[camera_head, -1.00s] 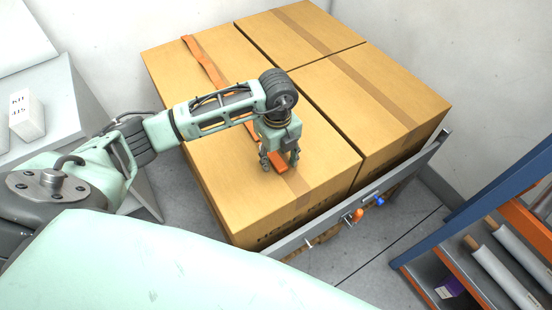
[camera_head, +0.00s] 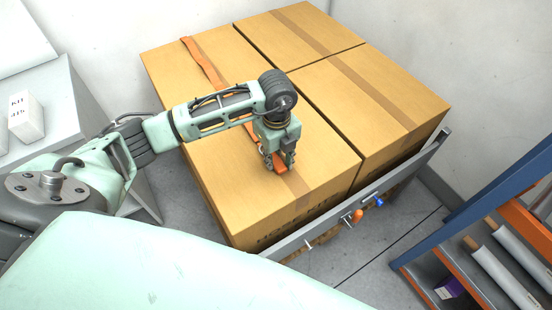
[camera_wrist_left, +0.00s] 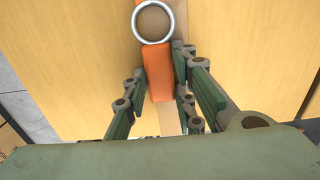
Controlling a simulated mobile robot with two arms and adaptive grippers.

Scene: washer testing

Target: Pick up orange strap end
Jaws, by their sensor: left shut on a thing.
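The orange strap (camera_head: 204,62) lies along the top of the left cardboard box (camera_head: 236,195) and runs under my left arm. Its end (camera_head: 281,166) is between the fingers of my left gripper (camera_head: 279,163), near the box's front edge. In the left wrist view the strap end (camera_wrist_left: 160,72) shows with a metal ring (camera_wrist_left: 153,22) at its far part. The left gripper's fingers (camera_wrist_left: 158,108) stand on both sides of the strap end and are shut on it. My right gripper is not in view.
Another large box (camera_head: 375,100) stands beside it on the right. A grey rail (camera_head: 395,178) with blue and orange fittings runs along the front. A blue and orange rack (camera_head: 480,215) stands at the right. A small white box (camera_head: 26,116) sits on a grey surface at the left.

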